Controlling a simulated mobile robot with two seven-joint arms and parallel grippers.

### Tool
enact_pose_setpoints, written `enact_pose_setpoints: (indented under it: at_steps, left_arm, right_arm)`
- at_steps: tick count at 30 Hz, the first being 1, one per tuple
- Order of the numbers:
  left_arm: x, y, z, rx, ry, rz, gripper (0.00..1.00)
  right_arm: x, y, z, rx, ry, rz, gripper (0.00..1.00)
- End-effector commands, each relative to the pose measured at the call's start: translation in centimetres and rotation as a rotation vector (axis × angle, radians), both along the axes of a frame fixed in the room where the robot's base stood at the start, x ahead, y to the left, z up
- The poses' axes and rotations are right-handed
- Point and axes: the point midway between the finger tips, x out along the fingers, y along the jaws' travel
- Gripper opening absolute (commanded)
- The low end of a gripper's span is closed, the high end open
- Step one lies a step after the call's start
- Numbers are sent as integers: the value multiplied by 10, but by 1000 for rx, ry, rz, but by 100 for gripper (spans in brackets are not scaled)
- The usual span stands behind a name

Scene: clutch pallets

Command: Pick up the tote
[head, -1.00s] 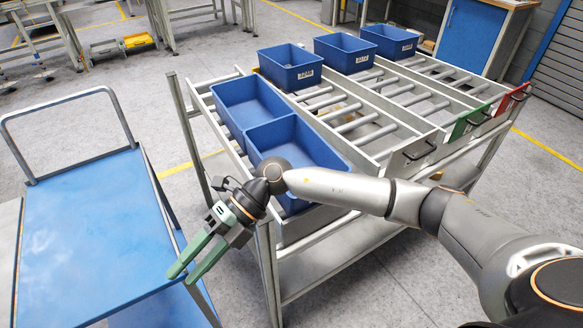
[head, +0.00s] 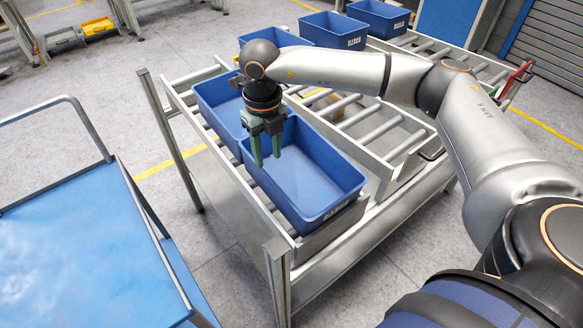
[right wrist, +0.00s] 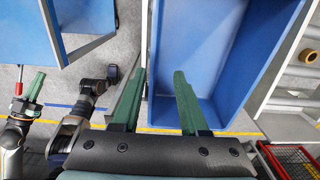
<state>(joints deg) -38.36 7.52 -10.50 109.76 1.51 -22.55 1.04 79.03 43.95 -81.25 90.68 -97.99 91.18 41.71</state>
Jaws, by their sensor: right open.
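The near blue tote (head: 315,195) sits upright and looks empty at the front of the rack's left roller lane. A second blue tote (head: 213,98) stands directly behind it. My right gripper (head: 267,162) is open and points down at the near tote's back left part. In the right wrist view my right gripper (right wrist: 158,74) has one finger on each side of a blue tote wall (right wrist: 152,40) in the picture; contact cannot be told. My left gripper (right wrist: 32,90) seems to show at the left edge of that view, its jaws unclear.
The roller rack (head: 277,255) holds more blue totes, such as one (head: 335,30) at the back. A blue-topped trolley (head: 85,250) stands left of the rack, with a floor gap between. Metal lane dividers and handles lie right of the near tote.

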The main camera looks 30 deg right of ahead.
Motion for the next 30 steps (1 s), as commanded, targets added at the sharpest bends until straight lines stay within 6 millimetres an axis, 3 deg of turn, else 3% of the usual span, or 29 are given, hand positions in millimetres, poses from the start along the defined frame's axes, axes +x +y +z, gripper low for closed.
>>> enact_pose_setpoints:
  at_steps: [9,17,24,30]
  left_arm:
    - [-7,0,4,0,16,0,0]
    - [-7,0,9,0,16,-1,0]
    - [-6,0,16,0,13,-1,0]
    - [-5,0,16,0,11,-1,0]
  right_arm:
    - [-2,1,-54,0,4,2,44]
    - [-5,4,-75,0,4,4,44]
    - [-9,7,-110,1,4,2,44]
    - [-8,7,-116,1,1,2,44]
